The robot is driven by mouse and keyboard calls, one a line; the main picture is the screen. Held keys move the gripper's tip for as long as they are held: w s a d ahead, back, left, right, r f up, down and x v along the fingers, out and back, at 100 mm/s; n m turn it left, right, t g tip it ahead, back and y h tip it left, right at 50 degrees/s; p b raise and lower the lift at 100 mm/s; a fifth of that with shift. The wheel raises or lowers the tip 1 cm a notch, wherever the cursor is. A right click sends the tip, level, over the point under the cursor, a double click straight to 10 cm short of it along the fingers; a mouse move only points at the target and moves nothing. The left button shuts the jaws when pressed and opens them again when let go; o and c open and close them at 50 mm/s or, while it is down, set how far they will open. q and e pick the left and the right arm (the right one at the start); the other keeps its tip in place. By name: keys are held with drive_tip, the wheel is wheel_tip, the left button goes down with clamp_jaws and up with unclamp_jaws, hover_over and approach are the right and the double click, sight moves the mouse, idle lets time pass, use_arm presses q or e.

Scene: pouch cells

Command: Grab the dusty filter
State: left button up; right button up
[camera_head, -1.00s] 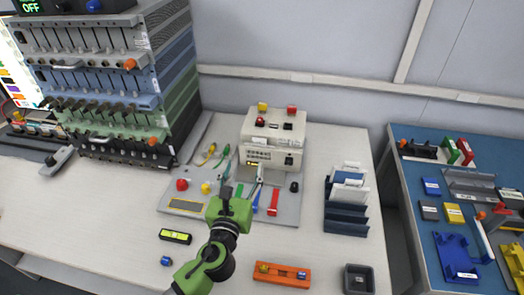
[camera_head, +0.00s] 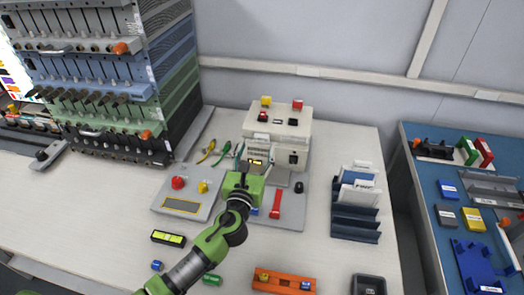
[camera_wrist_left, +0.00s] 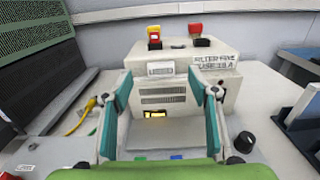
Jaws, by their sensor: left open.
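A cream box-shaped unit (camera_head: 285,136) stands at the back of a grey panel on the bench, with a yellow and a red terminal on top. In the left wrist view its front (camera_wrist_left: 225,110) carries a slotted vent panel (camera_wrist_left: 163,97), a label partly reading "FILTER FINE", and a small lit yellow display (camera_wrist_left: 155,114). I cannot make out dust, nor tell for sure whether the vent panel is the filter. My left gripper (camera_head: 255,163) is open before the unit's front. In the wrist view its teal-padded fingers (camera_wrist_left: 162,95) frame the vent panel on both sides. My right gripper is not in view.
A red knob (camera_head: 178,183) and yellow button (camera_head: 203,188) stick up on the panel's left. Pliers (camera_head: 206,150) lie behind them. A dark slotted rack (camera_head: 355,222) stands right, an orange block (camera_head: 284,282) lies in front. A tall equipment rack (camera_head: 165,90) is at left.

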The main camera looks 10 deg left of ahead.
sight(261, 137)
use_arm(q)
drive_tip(key=shift+w+f, duration=0.2)
drive_tip(key=shift+w, duration=1.35)
drive_tip(key=shift+w+f, duration=0.2)
drive_tip(key=shift+w, duration=1.3)
drive_tip(key=c, duration=1.3)
